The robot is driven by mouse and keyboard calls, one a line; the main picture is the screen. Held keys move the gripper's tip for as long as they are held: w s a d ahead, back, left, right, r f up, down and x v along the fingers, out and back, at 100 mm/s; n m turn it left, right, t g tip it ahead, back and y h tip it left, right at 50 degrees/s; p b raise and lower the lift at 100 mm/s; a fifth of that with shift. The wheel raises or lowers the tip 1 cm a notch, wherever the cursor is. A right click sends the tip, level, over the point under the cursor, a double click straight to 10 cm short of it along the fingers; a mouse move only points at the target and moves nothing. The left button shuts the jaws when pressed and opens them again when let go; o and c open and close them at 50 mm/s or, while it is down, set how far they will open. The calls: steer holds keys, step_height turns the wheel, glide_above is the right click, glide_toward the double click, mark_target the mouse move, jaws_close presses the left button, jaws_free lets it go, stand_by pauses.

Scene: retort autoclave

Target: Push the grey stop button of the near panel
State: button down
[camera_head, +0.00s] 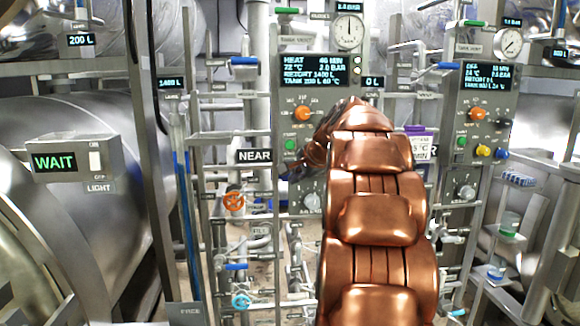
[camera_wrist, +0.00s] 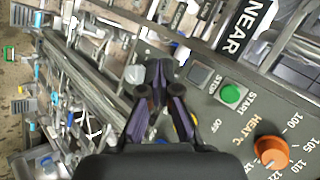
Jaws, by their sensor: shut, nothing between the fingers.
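The near panel (camera_head: 320,90) stands upright in the head view, with a NEAR sign (camera_head: 255,156) beside it. In the wrist view its grey square stop button (camera_wrist: 200,75), labelled STOP, sits beside the green start button (camera_wrist: 231,94). My gripper (camera_wrist: 158,68) is shut and empty; its fingertips appear just left of the stop button in that view, apart from it in the picture. I cannot tell how far they are from the panel face. In the head view my copper arm covers part of the panel, and the stop button cannot be made out.
An orange heat knob (camera_wrist: 270,150) is on the same panel, with a grey knob (camera_head: 311,202) lower down. A second panel (camera_head: 485,100) stands at the right. Pipes, valves and an orange handwheel (camera_head: 234,202) crowd the space left of and below the near panel.

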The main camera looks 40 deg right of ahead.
steer(key=shift+w+d, duration=0.1)
steer(key=w+d+p, duration=0.4)
steer(key=w+d, duration=0.1)
steer(key=w, duration=0.1)
steer(key=shift+w, duration=0.4)
stand_by(0.3)
steer(key=shift+w+d+r+p, duration=0.1)
steer(key=shift+w+d+p, duration=0.05)
steer(key=shift+p, duration=0.3)
stand_by(1.0)
steer(key=shift+w+d, duration=0.15)
steer(key=shift+w, duration=0.05)
